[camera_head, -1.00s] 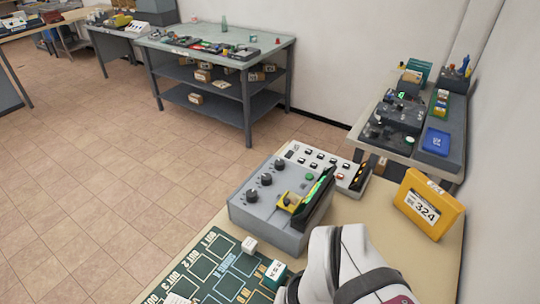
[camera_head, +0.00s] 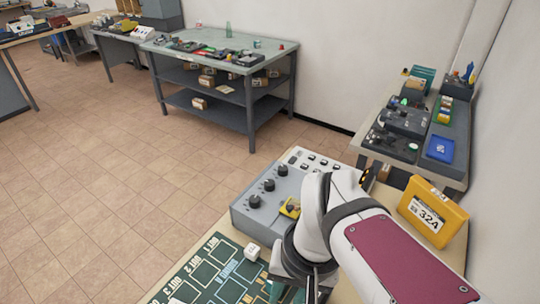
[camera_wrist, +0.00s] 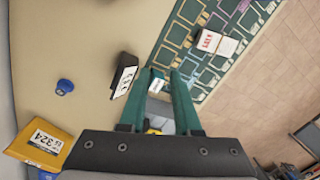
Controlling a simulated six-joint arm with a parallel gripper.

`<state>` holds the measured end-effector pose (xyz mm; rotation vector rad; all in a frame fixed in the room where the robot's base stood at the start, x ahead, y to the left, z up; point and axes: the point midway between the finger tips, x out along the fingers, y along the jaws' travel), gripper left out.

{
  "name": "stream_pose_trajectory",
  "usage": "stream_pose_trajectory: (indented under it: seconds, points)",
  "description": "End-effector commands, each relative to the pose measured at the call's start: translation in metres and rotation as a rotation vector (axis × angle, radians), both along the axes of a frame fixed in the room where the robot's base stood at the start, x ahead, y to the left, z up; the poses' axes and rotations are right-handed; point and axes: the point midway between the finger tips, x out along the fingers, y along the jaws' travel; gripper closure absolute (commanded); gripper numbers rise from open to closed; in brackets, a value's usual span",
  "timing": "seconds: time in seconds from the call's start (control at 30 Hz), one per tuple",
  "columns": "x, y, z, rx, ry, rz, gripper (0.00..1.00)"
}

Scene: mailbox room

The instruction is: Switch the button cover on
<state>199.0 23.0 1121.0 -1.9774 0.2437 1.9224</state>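A grey control box (camera_head: 240,216) with several black knobs stands on the table in the head view. A yellow part (camera_head: 289,208), which looks like the button cover, shows on its top; my arm hides much of it and the box's right side. In the wrist view, a bit of yellow (camera_wrist: 153,131) and a grey surface show between the bases of my fingers. My gripper (camera_wrist: 165,76) has two green fingers, which stand apart. A small white and green block (camera_wrist: 157,86) shows between them, apparently below. Whether the cover is up or down cannot be told.
A yellow case marked 324 (camera_head: 431,211) stands at the table's right. A white block (camera_head: 252,251) lies on the green mat (camera_head: 206,270). The wrist view also shows a blue round object (camera_wrist: 65,86) and a black labelled box (camera_wrist: 123,76).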

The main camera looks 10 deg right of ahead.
Motion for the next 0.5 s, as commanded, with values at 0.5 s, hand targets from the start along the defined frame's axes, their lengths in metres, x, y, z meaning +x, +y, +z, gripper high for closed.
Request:
stream_pose_trajectory:
  seconds: [0.5]
  points:
    - [0.287, -0.08, -0.003, -0.205, -0.318, 0.354, 1.0]
